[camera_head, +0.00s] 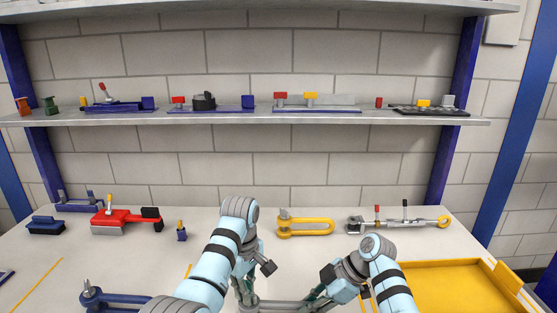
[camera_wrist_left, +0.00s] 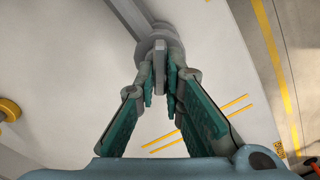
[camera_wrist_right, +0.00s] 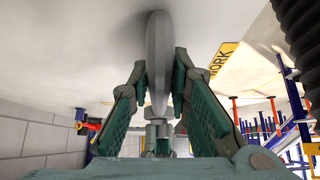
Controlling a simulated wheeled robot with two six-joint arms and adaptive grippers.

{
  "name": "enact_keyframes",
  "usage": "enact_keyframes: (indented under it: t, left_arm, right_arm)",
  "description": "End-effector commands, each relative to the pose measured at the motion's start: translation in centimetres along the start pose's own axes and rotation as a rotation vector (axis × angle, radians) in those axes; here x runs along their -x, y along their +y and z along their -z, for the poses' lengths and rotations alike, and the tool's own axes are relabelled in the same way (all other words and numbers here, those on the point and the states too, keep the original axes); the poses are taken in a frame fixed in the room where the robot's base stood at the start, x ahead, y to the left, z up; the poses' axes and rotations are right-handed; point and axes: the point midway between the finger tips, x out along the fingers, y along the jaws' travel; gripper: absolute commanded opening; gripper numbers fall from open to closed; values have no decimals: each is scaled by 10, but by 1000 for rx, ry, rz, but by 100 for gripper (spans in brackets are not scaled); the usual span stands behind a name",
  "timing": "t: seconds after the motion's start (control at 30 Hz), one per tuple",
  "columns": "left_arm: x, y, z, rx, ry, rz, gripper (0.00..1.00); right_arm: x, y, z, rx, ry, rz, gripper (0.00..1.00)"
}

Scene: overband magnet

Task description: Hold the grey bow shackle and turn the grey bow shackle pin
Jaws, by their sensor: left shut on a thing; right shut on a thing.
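The grey bow shackle (camera_head: 283,305) lies low at the front of the table in the head view, between my two grippers and partly hidden by them. In the left wrist view its grey body (camera_wrist_left: 122,14) runs up to a round eye, where the flat tab of the grey pin (camera_wrist_left: 159,62) sticks out. My left gripper (camera_head: 246,298) is shut on that tab, one finger on each side. My right gripper (camera_head: 318,298) is shut on the rounded grey shackle body, which stands between its fingers in the right wrist view (camera_wrist_right: 158,60).
A yellow shackle (camera_head: 318,233) and a turnbuckle-like grey tool (camera_head: 400,222) lie behind. A blue shackle (camera_head: 125,299) is at front left, a red tool (camera_head: 125,217) at back left. A yellow tray (camera_head: 432,268) is at right. The table between is mostly clear.

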Motion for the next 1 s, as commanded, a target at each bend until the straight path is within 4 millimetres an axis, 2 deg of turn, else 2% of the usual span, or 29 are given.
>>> enact_keyframes:
  t: [0.1, 0.27, 0.43, 0.63, 0.77, 0.8, 0.93, 1.0]
  left_arm:
    - [0, -1, 0, 123, 0, 2, 0]
    - [0, -1, 0, 125, 0, 2, 0]
    - [0, -2, 0, 280, 1, 1, 0]
    - [0, -2, 0, 296, 1, 1, 0]
    - [0, -3, 0, 437, 1, 1, 0]
    - [0, -3, 0, 441, 1, 1, 11]
    - [0, -3, 0, 438, 1, 1, 32]
    - [0, -3, 0, 437, 0, 1, 33]
  right_arm:
    - [0, 0, -1, -2, -3, 0, 0]
    - [0, 0, -1, -2, -3, 0, 0]
    - [0, 0, -1, -2, -3, 0, 0]
    - [0, 0, -1, -2, -2, 0, 0]
    - [0, 0, -1, -2, -2, 0, 0]
    - [0, 0, -1, -2, -2, 0, 0]
    - [0, 0, -1, -2, -2, 0, 0]
    - [0, 0, -1, -2, -2, 1, 0]
